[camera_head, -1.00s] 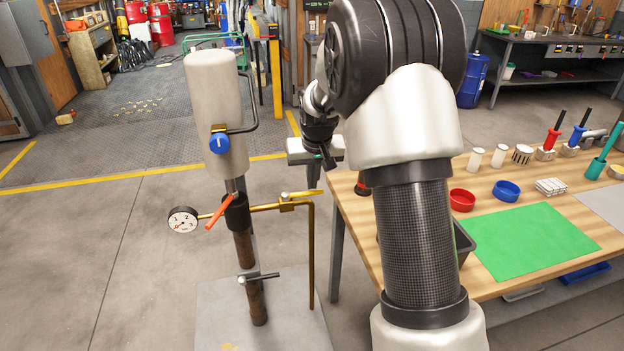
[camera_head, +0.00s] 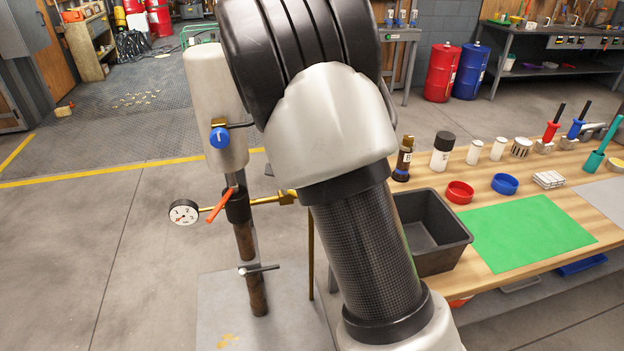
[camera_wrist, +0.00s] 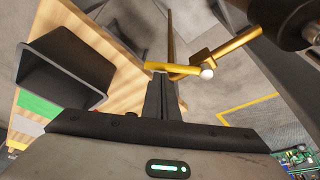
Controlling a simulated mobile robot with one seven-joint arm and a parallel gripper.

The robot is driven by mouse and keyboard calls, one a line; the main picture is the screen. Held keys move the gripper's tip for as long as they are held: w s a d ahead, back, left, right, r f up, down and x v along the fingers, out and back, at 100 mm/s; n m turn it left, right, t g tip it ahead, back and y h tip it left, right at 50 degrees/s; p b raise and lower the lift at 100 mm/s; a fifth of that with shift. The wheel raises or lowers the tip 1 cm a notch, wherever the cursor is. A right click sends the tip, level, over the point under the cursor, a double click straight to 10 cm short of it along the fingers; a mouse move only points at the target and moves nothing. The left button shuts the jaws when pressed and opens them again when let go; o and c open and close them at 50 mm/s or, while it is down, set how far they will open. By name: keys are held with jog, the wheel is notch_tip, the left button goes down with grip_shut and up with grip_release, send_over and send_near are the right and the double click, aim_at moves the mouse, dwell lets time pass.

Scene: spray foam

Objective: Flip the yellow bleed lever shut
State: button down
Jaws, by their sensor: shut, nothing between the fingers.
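The yellow bleed lever (camera_wrist: 178,68) shows in the wrist view, with a pale round tip (camera_wrist: 207,73) at its right end. It sits by the brass pipe (camera_wrist: 232,45). My gripper (camera_wrist: 160,82) is shut and empty, its fingertips right at the lever's left part; I cannot tell whether they touch. In the head view my arm hides the lever and my gripper. The brass pipe also shows there (camera_head: 268,199), running from the black collar of the stand to behind my arm.
The stand carries a white cylinder (camera_head: 215,110) with a blue knob (camera_head: 219,137), an orange-red lever (camera_head: 219,206) and a gauge (camera_head: 184,213). Right of my arm, the wooden table (camera_head: 480,282) holds a black bin (camera_head: 432,262), a green mat (camera_head: 532,232), bottles and cups. Floor left of the stand is clear.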

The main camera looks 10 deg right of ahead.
jog(key=a+m, duration=0.1)
jog(key=s+a+m+g+p, duration=0.1)
jog(key=m, duration=0.1)
jog(key=s+a+m, duration=0.1)
jog(key=m, duration=0.1)
jog(key=shift+g+h+p, duration=0.3)
jog(key=shift+h+p, duration=0.1)
jog(key=shift+w, duration=0.1)
jog(key=shift+w, duration=0.75)
